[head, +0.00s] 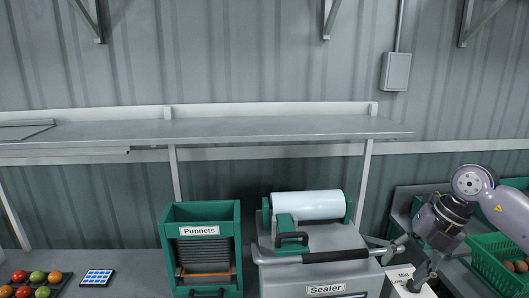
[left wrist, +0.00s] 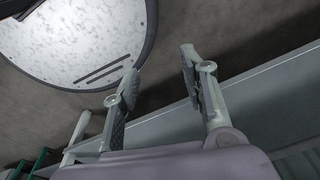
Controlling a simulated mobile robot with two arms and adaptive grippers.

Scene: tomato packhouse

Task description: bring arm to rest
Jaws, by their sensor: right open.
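My right gripper (head: 410,264) comes in from the right in the head view. It is open and tilted down toward the left, near the right end of the sealer's bar; whether it touches the bar I cannot tell. Nothing shows between its fingers. My left gripper (left wrist: 160,70) shows in the left wrist view, its two fingers apart with nothing between them. My left arm is not in the head view.
The sealer (head: 286,276) with a white film roll (head: 308,205) stands left of my right gripper. A green punnet dispenser (head: 230,240), a tomato tray (head: 62,290) and a blue-and-white pad (head: 97,278) lie further left. Green crates (head: 484,264) stand right. A shelf (head: 250,129) runs above.

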